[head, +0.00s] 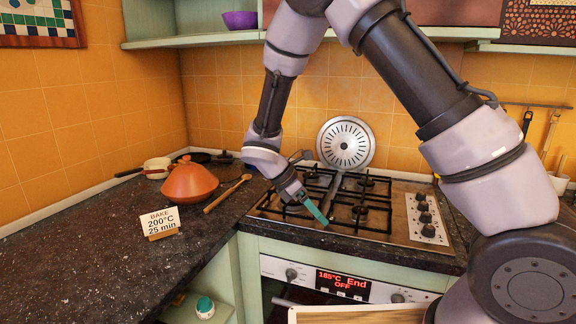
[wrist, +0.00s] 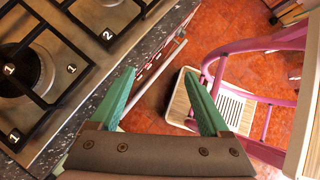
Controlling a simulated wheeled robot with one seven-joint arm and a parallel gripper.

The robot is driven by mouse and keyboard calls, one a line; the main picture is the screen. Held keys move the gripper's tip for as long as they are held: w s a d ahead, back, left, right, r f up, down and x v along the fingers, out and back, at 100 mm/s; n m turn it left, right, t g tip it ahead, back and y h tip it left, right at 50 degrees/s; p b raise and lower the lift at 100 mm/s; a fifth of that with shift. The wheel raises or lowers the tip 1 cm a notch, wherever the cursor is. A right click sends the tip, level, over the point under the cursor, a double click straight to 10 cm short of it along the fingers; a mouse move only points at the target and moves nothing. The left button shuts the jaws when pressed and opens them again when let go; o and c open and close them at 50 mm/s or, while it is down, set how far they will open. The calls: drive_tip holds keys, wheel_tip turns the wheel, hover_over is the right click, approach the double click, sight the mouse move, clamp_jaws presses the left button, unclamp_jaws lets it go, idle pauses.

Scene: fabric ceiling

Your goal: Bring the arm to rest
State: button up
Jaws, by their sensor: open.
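My gripper (head: 316,213) hangs from my bent arm over the front left part of the gas stove (head: 387,232). In the wrist view, my gripper (wrist: 166,98) shows its two green fingers spread apart with nothing between them. It points down past the stove's front edge, toward the floor. The hob's black grates and burners show at the left of the wrist view. I cannot tell the exact height of the fingers above the stove.
An orange tagine (head: 189,184), a wooden spoon (head: 228,194) and a bake card (head: 160,221) are on the dark counter (head: 75,262). A pink chair (wrist: 262,95) stands on the red floor. The left counter is mostly clear.

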drive_tip(key=s+d+r+m+y, duration=0.25)
drive_tip(key=d+r+m, duration=0.25)
drive_tip(key=r+m, duration=0.3)
drive_tip(key=s+d+r+m+y, duration=0.1)
drive_tip(key=d+r+m+y, duration=0.4)
drive_tip(key=r, duration=0.5)
drive_tip(key=s+d+r+m+t+y, duration=0.2)
drive_tip(key=s+d+r+m+t, duration=0.4)
drive_tip(key=s+r+m, duration=0.4)
drive_tip(key=shift+s+d+r+m, duration=0.4)
drive_tip(key=shift+d+r+m, duration=0.4)
drive_tip(key=shift+r+m, duration=0.4)
drive_tip(key=shift+f, duration=0.15)
